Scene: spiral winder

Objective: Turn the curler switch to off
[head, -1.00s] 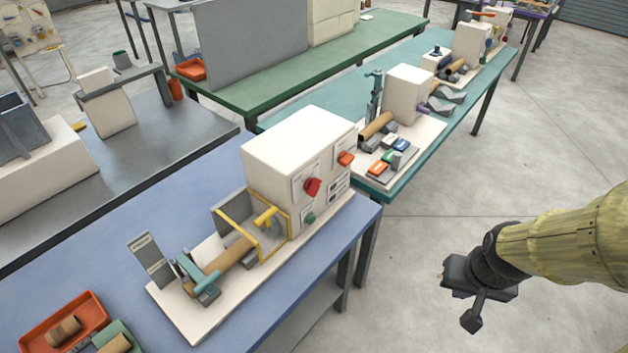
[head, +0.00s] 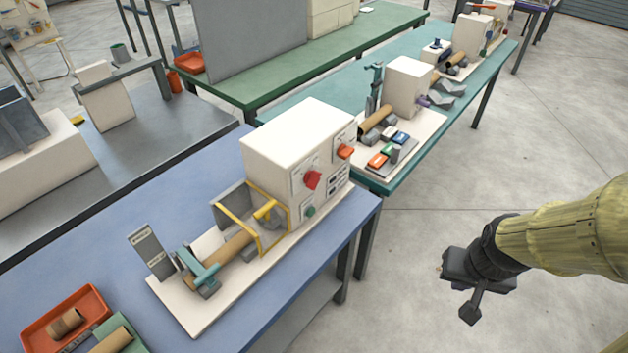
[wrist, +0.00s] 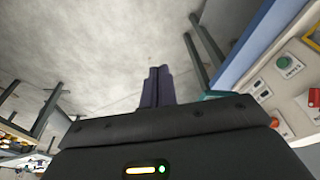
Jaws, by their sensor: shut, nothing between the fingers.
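The machine is a white box (head: 290,145) with a winding part in front, standing on the blue table. Its front panel carries a red knob (head: 312,180), an orange-red switch (head: 346,152) and a green button (head: 309,211). I cannot read the labels, so I cannot tell which one is the curler switch. My gripper (head: 468,277) is right of the table over the floor, well apart from the panel. In the wrist view its purple fingers (wrist: 158,86) are shut together and empty. Part of the panel shows at the right there, with a green button (wrist: 283,62).
The blue table's edge (head: 330,255) lies between my gripper and the machine. A teal table (head: 440,130) with similar machines stands behind. An orange tray (head: 88,297) with a brown roll is at the lower left. The floor (head: 425,225) around my gripper is clear.

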